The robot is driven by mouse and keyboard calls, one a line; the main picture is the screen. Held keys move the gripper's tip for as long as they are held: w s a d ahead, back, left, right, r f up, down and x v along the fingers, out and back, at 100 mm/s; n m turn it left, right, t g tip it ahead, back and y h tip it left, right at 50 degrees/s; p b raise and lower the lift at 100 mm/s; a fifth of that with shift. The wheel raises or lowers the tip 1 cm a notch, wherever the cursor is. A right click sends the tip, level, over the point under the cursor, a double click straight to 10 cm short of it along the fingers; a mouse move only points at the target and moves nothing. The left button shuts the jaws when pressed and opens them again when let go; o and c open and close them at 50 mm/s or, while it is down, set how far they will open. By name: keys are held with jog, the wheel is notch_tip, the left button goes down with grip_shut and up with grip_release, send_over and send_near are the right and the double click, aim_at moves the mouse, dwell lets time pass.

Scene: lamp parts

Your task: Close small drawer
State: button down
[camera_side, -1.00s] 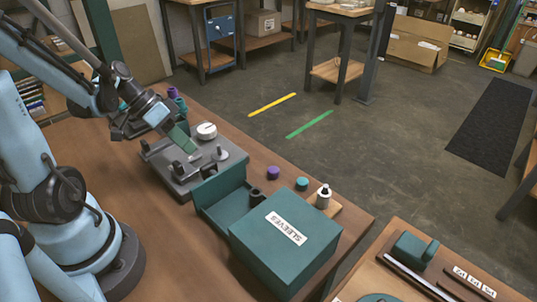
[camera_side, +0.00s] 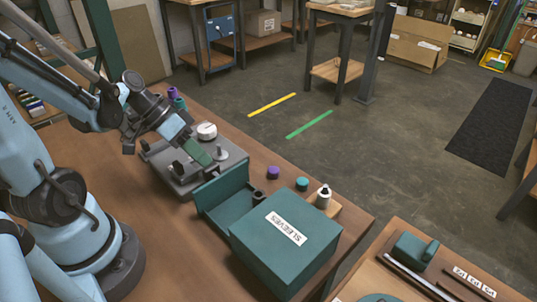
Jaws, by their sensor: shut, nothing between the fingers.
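A teal box labelled SLEEVES (camera_side: 300,232) stands on the brown table. Its small drawer (camera_side: 222,204) stands open on the left side of the box, with the teal front panel upright at the drawer's far left end. A dark cylindrical part (camera_side: 258,197) shows at the drawer's right end, against the box. My gripper (camera_side: 207,159) is shut and empty. It hangs above the grey fixture plate, just up and left of the drawer's front panel, and looks apart from it.
The grey fixture plate (camera_side: 178,180) carries a white round knob (camera_side: 207,131) and posts close to my gripper. A purple cap (camera_side: 273,172), a teal cap (camera_side: 302,184) and a small white bottle (camera_side: 324,195) stand behind the box. The table's front area is clear.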

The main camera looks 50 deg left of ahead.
aim_at(218, 176)
jog(key=d, duration=1.1)
jog(key=shift+s+d, duration=0.1)
jog(key=a, duration=0.4)
jog(key=shift+a, duration=0.25)
jog(key=a+r+y, duration=0.1)
jog(key=r, duration=0.1)
jog(key=a+r+y, duration=0.1)
jog(key=r, duration=0.1)
jog(key=a+r+n+y, duration=0.1)
jog(key=a+y, duration=0.1)
jog(key=shift+s+r, duration=0.35)
jog(key=shift+r, duration=0.05)
jog(key=w+t, duration=0.1)
jog(key=w+d+r+y, duration=0.1)
jog(key=w+t, duration=0.1)
jog(key=shift+w+d+r+t+y, duration=0.2)
jog(key=shift+d+r+t+y, duration=0.1)
jog(key=shift+d+y, duration=0.1)
